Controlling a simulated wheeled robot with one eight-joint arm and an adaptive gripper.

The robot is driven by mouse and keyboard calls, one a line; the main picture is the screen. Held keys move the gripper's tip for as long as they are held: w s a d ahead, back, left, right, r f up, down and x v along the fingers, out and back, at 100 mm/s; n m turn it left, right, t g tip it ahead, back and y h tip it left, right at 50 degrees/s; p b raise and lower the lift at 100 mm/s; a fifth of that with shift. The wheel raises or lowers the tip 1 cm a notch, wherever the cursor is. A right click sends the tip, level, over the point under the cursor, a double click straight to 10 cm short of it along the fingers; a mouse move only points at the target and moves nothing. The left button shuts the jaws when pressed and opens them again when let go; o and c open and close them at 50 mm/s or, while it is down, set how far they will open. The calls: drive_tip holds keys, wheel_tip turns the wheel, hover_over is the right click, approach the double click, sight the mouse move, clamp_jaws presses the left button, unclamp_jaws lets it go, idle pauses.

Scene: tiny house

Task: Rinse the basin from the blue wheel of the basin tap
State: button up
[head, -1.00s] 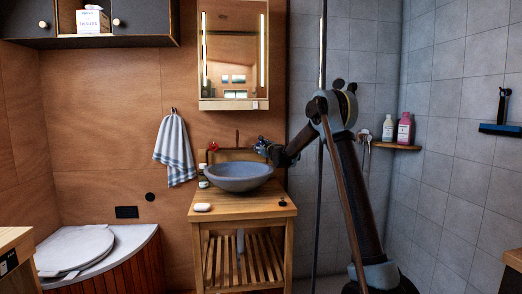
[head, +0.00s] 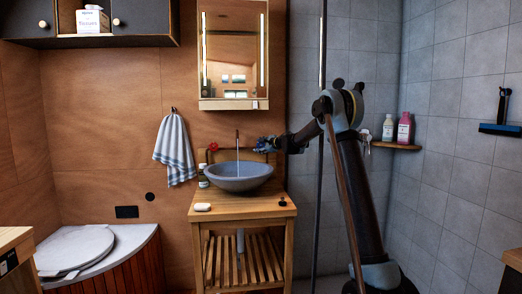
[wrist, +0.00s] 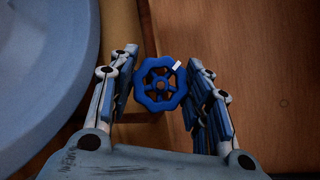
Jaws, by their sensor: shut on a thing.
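The blue wheel (wrist: 160,84) of the basin tap lies between the two fingers of my gripper (wrist: 160,92) in the wrist view, and the gripper is shut on it. In the head view my gripper (head: 266,145) is at the right side of the tap and largely covers the blue wheel. The tap spout (head: 238,140) stands above the grey-blue basin (head: 238,184), and a thin stream of water (head: 238,156) falls from it into the basin. The red wheel (head: 213,147) is at the left of the tap. The basin's inside is mostly hidden by its rim.
The basin stands on a wooden stand with a soap (head: 202,207), a dark bottle (head: 203,178) and a small dark plug-like object (head: 282,201). A mirror cabinet (head: 233,55) hangs above. A corner shelf (head: 397,147) with bottles is right of my arm.

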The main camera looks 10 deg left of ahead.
drive_tip(key=shift+s+a+n+g, duration=0.1)
drive_tip(key=shift+n+g, duration=0.4)
drive_tip(key=shift+n, duration=0.6)
drive_tip(key=shift+f, duration=0.1)
drive_tip(key=o, duration=1.1)
